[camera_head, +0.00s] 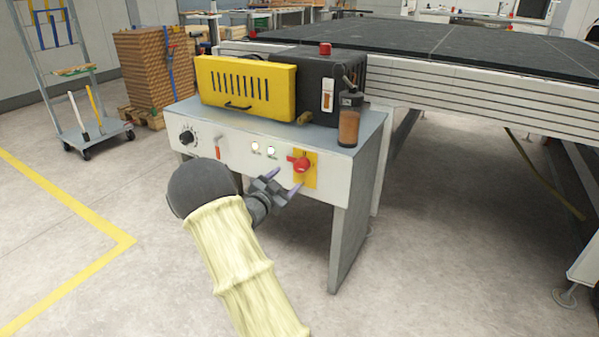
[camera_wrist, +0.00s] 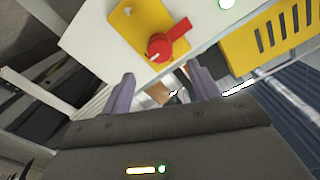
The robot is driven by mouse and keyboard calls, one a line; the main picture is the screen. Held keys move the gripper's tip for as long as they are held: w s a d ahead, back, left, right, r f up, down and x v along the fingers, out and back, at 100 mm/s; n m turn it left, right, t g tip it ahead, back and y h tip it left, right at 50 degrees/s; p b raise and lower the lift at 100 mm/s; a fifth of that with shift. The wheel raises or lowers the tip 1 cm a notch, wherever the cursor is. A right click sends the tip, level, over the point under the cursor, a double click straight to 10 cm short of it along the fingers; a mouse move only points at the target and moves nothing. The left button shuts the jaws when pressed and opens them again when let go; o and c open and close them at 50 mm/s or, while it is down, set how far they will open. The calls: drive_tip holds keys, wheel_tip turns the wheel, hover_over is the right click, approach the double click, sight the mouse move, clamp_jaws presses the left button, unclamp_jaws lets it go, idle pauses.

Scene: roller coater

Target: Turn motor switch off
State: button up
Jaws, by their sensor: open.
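A red rotary switch (camera_head: 303,164) sits on a yellow plate (camera_head: 311,180) at the right of the white front panel. Its handle points left in the head view. The red switch also shows in the wrist view (camera_wrist: 160,48), with its handle pointing up and right. A small orange-red switch (camera_head: 218,150) is further left on the panel. I cannot tell from labels which one is the motor switch. My gripper (camera_head: 282,182) is open and empty, in front of the panel, left of and below the red rotary switch. Its purple fingers (camera_wrist: 163,86) appear apart from the switch.
The panel (camera_head: 235,165) also carries a black dial (camera_head: 187,137) and two lit white buttons (camera_head: 263,150). A long conveyor table (camera_head: 470,90) stands right.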

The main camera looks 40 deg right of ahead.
sight(299, 168)
drive_tip(key=b+x, duration=0.2)
drive_tip(key=x, duration=0.7)
drive_tip(key=shift+d+b, duration=0.1)
drive_tip(key=shift+b, duration=0.2)
drive_tip(key=c, duration=1)
